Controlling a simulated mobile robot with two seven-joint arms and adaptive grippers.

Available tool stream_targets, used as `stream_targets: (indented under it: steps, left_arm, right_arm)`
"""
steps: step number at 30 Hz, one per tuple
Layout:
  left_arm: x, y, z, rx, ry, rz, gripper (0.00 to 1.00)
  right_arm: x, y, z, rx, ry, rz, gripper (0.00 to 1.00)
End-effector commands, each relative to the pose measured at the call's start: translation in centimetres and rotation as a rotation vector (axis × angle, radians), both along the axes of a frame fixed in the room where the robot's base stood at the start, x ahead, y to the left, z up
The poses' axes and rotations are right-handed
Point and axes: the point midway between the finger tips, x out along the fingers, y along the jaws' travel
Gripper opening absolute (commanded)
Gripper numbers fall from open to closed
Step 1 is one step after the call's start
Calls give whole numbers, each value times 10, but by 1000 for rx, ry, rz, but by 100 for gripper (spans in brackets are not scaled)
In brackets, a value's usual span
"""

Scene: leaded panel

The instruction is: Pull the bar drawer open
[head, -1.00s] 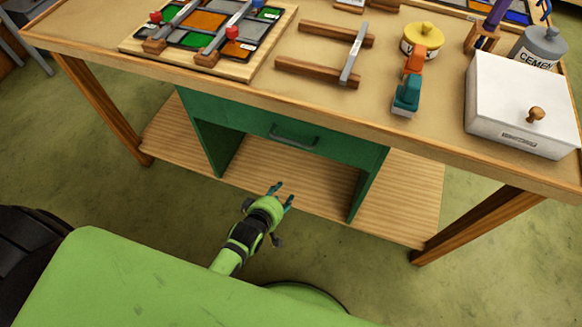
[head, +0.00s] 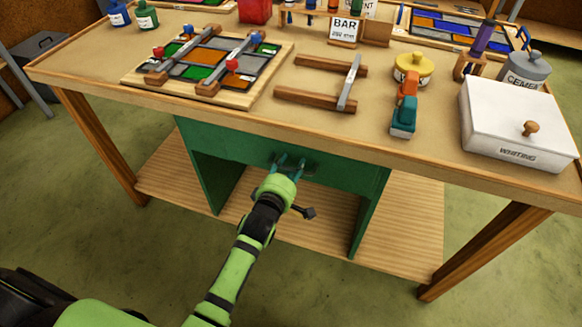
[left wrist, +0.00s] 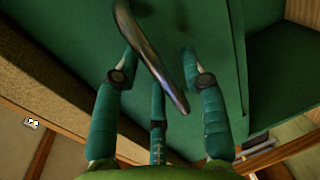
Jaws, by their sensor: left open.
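The green bar drawer (head: 225,142) sits under the workbench top, its front looking flush with the cabinet. Its metal handle (head: 311,168) is partly hidden behind my left gripper (head: 290,160). In the left wrist view the handle (left wrist: 150,52) is a curved metal bar that runs slantwise into the space between my left gripper's (left wrist: 160,80) teal fingers. The fingers are spread and open around the bar, not closed on it. Whether any finger touches it I cannot tell. My right gripper is not in view.
The workbench (head: 240,113) edge overhangs just above the drawer. A wooden lower shelf (head: 405,225) lies below, with wooden legs at each side. A leaded panel (head: 205,65), a wooden frame with a metal bar and a white WHITING box (head: 510,110) stand on top.

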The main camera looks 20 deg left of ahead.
Motion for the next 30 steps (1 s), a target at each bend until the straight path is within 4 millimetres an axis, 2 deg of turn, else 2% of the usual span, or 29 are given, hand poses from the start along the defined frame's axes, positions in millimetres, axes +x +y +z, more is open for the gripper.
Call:
stream_targets:
  steps: [7, 8, 9, 11, 18, 22, 26, 30]
  left_arm:
    - [1, 0, -1, 1, 1, 0, 43]
    - [1, 0, -1, 0, 1, 0, 39]
    - [1, 0, -1, 0, 1, 0, 23]
    - [1, 0, -1, 0, 1, 0, 0]
    - [1, 0, -1, 0, 1, 0, 0]
    - [-7, 0, 0, -2, 4, 0, 0]
    - [-28, 1, 2, -3, 8, 2, 0]
    - [-64, 2, 3, -1, 11, 2, 0]
  right_arm:
    - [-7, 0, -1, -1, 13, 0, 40]
    - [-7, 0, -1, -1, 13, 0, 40]
    - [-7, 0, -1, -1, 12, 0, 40]
    - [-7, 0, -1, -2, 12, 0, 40]
    - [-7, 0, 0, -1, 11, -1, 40]
    - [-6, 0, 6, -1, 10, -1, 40]
    - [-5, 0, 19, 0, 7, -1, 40]
    - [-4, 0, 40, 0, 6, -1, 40]
